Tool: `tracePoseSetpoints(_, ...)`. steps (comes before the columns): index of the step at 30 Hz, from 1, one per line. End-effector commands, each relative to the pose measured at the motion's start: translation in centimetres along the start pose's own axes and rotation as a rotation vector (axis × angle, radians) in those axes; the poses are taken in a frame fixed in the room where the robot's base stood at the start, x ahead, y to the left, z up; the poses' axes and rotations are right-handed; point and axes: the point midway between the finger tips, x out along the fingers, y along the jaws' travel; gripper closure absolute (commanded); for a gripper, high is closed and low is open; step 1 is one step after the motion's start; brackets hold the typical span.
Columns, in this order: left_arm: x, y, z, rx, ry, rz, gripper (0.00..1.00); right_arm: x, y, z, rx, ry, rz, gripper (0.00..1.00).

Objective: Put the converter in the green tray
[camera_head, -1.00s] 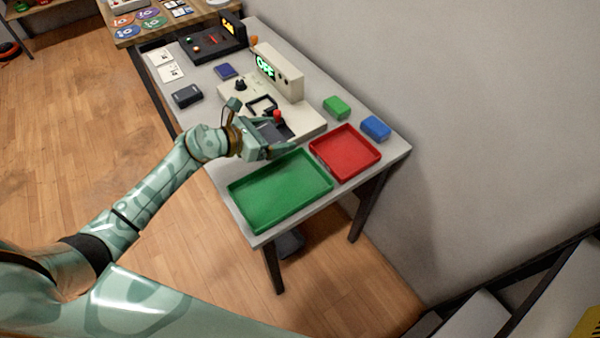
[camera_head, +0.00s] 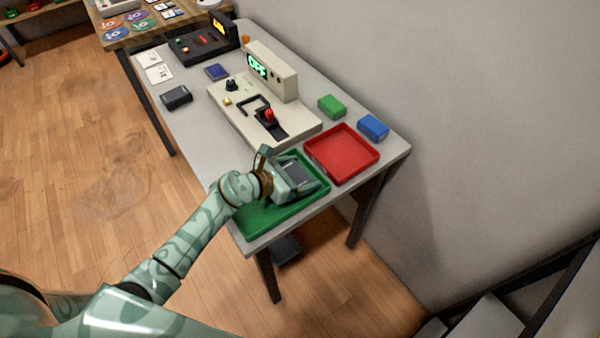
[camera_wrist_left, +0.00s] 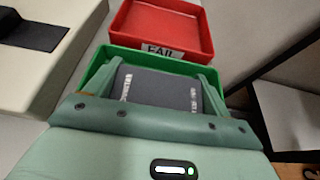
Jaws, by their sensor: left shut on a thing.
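The converter, a dark grey flat block (camera_head: 297,172), is held between the fingers of my left gripper (camera_head: 300,178). In the left wrist view the converter (camera_wrist_left: 158,90) has pale lettering on its face and lies between the two fingers (camera_wrist_left: 163,68). My left gripper is shut on it. Both are over the green tray (camera_head: 262,222), within its outline. I cannot tell whether the converter touches the tray floor. The gripper and converter hide part of the tray. My right gripper is not in view.
The red tray (camera_head: 342,155), labelled FAIL in the wrist view, adjoins the green tray. A cream test device (camera_head: 240,117) with a red-tipped lever and a lit display stands behind. Green (camera_head: 332,106) and blue (camera_head: 373,127) blocks lie near the wall. A dark block (camera_head: 176,97) lies at left.

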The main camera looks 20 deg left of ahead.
Motion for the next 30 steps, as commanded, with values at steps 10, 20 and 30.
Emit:
tracePoseSetpoints(10,0.1,0.0,-0.2,0.001,0.0,0.0,0.0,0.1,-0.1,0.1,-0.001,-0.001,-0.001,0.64)
tracePoseSetpoints(20,-1.2,0.1,0.3,0.004,0.0,0.002,0.0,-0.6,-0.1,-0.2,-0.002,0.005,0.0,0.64)
tracePoseSetpoints(30,-8.9,0.0,0.3,0.004,0.002,0.0,0.0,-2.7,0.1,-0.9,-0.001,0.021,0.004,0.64)
